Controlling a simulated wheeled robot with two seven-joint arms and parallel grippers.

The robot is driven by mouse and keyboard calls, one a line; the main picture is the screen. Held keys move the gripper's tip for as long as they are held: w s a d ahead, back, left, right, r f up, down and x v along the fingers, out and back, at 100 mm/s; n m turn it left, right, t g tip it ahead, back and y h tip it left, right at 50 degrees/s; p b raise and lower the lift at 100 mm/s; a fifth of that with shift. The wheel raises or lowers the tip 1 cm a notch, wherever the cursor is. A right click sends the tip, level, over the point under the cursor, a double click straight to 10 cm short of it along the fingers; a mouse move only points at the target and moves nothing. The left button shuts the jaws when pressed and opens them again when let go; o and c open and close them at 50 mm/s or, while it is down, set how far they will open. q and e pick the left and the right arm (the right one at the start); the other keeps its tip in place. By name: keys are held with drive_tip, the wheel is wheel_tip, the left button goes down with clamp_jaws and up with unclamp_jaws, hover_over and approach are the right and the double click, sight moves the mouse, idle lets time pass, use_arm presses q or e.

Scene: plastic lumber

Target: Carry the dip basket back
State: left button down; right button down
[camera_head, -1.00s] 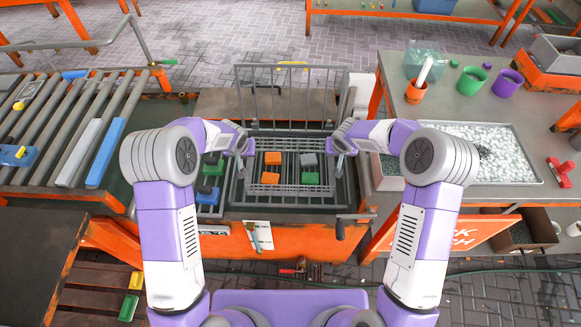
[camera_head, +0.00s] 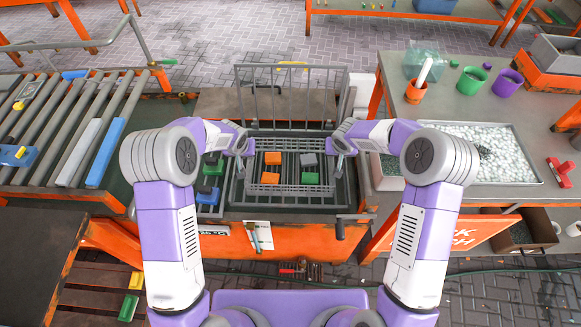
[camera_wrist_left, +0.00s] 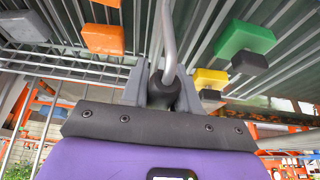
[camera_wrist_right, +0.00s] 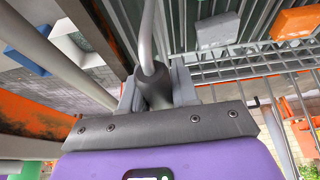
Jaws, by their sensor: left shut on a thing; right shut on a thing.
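The dip basket (camera_head: 290,191) is a grey wire basket at the middle of the bench in the head view. It holds two orange blocks (camera_head: 272,158), a grey block (camera_head: 308,160) and a green block (camera_head: 310,178). My left gripper (camera_head: 243,150) is shut on the basket's left handle, a bent grey rod (camera_wrist_left: 168,40) in the left wrist view. My right gripper (camera_head: 341,150) is shut on the right handle, whose rod (camera_wrist_right: 147,40) shows in the right wrist view. The basket looks level. I cannot tell whether its underside touches anything.
A tall wire rack (camera_head: 290,95) stands behind the basket. Green and blue blocks (camera_head: 207,197) lie to its left, beside a roller conveyor (camera_head: 60,130). To the right, a bench bears a tray of white pellets (camera_head: 505,165), cups (camera_head: 471,80) and a red tool (camera_head: 559,172).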

use_arm(q)
drive_tip(key=shift+w+r, duration=0.1)
drive_tip(key=shift+r, duration=0.1)
use_arm(e)
drive_tip(key=shift+w+r, duration=0.1)
drive_tip(key=shift+r, duration=0.05)
